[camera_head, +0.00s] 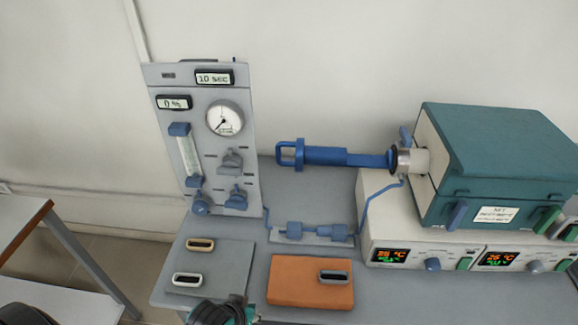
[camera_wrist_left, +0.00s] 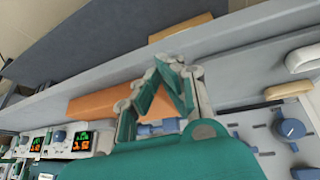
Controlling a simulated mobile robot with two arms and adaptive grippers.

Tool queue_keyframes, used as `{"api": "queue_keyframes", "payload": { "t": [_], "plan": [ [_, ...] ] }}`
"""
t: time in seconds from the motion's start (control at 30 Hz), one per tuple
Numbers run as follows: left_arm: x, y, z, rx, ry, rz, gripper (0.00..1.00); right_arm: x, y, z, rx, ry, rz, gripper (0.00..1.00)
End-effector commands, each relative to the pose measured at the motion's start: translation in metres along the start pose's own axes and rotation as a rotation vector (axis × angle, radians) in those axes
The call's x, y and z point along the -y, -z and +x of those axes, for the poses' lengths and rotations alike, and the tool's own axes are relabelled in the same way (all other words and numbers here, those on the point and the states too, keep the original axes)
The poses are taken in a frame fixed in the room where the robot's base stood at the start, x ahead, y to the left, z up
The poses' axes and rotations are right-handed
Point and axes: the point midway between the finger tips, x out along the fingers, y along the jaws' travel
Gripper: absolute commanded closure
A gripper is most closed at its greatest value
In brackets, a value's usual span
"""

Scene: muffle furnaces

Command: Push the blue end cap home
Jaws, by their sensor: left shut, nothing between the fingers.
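The blue end cap (camera_head: 330,156) with its long stem and looped handle stretches out to the left of the teal furnace (camera_head: 495,160). Its right end meets the metal collar (camera_head: 412,161) on the furnace's side; I cannot tell how deep it sits. My left gripper (camera_head: 238,310) is at the bottom edge of the head view, at the front of the bench, well below and left of the end cap and apart from it. My right gripper is in neither view.
A grey gas panel (camera_head: 209,135) with a gauge stands at the back left. Blue tubing and fittings (camera_head: 315,232) lie below the end cap. An orange pad (camera_head: 311,284) and a grey plate (camera_head: 213,262) with small handles lie in front. Furnace controls (camera_head: 432,258) are at the right.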

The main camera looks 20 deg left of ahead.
Motion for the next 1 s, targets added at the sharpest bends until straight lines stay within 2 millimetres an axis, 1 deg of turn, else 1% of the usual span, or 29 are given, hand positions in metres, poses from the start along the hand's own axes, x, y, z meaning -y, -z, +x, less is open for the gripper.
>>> {"api": "queue_keyframes", "payload": {
  "t": [0.03, 0.07, 0.1, 0.17, 0.2, 0.27, 0.3, 0.37, 0.4, 0.5, 0.6, 0.7, 0.77, 0.87, 1.0],
  "plan": [
    [0.0, 0.022, 0.0, -0.07, -0.014, -0.089, 1.0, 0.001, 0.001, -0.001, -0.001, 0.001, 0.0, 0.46],
    [0.0, 0.034, -0.001, -0.111, -0.026, -0.146, 1.0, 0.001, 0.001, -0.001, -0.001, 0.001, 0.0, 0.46],
    [0.0, 0.052, -0.003, -0.171, -0.047, -0.228, 1.0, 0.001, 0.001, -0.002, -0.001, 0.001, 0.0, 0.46],
    [0.001, 0.08, -0.007, -0.262, -0.089, -0.357, 1.0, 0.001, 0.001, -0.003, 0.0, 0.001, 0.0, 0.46],
    [0.001, 0.101, -0.012, -0.328, -0.128, -0.45, 1.0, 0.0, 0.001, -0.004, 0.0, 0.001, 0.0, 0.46],
    [0.003, 0.133, -0.022, -0.43, -0.204, -0.603, 1.0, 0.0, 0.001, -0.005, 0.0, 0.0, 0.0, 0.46],
    [0.004, 0.155, -0.032, -0.498, -0.267, -0.709, 1.0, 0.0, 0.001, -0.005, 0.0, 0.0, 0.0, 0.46],
    [0.007, 0.188, -0.048, -0.595, -0.378, -0.862, 1.0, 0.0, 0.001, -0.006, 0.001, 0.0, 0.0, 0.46],
    [0.01, 0.206, -0.06, -0.65, -0.456, -0.953, 1.0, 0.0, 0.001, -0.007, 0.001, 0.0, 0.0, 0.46],
    [0.015, 0.241, -0.087, -0.745, -0.636, -1.129, 1.0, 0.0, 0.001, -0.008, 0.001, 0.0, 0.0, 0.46],
    [0.019, 0.26, -0.105, -0.792, -0.762, -1.229, 1.0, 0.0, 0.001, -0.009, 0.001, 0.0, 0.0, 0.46],
    [0.021, 0.268, -0.113, -0.809, -0.823, -1.273, 1.0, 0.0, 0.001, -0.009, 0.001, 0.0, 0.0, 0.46],
    [0.021, 0.273, -0.114, -0.812, -0.835, -1.28, 1.0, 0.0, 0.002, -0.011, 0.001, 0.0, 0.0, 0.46],
    [0.02, 0.283, -0.109, -0.813, -0.836, -1.28, 1.0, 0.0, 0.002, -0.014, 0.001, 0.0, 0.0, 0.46],
    [0.018, 0.308, -0.097, -0.813, -0.834, -1.278, 1.0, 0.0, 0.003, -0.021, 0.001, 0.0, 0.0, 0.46]
  ]
}}
